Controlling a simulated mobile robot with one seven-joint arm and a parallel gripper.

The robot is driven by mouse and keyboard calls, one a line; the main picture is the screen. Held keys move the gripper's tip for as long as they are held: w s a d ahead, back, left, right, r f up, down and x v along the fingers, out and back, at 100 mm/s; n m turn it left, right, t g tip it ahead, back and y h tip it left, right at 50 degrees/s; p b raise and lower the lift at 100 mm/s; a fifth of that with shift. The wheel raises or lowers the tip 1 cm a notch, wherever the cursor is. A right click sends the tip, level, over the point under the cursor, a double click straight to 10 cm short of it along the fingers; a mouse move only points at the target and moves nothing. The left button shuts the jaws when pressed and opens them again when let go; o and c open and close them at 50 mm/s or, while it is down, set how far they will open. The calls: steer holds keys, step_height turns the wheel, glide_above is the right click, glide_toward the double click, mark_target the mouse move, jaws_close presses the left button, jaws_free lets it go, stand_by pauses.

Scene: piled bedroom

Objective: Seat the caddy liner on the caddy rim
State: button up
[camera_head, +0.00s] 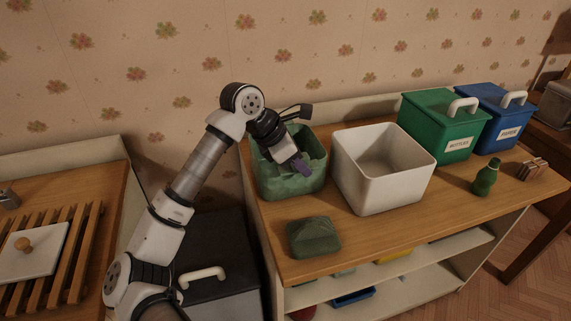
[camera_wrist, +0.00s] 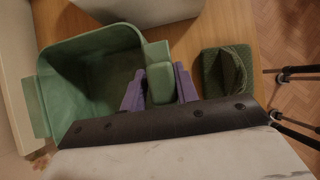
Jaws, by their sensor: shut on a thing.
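The green caddy (camera_head: 291,184) stands at the left end of the wooden counter, partly hidden by my arm. The green caddy liner (camera_wrist: 160,92) shows in the wrist view as a block-like tab between my purple fingers, at the right side of the open green tub (camera_wrist: 62,96). Another flat tab shows at the tub's left side. My gripper (camera_head: 300,166) points down at the caddy's front right edge and is shut on the liner's tab. Liner and caddy are similar greens, so I cannot tell whether the liner touches the rim all round.
A white open bin (camera_head: 381,184) stands close to the caddy's right. A dark green lump (camera_head: 314,238) lies in front. Green (camera_head: 440,130) and blue (camera_head: 489,122) lidded bins stand at the back right. A green bottle (camera_head: 486,178) stands before them. The front middle counter is clear.

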steer(key=shift+r, duration=0.45)
steer(key=shift+r+p, duration=2.1)
steer(key=shift+r, duration=2.35)
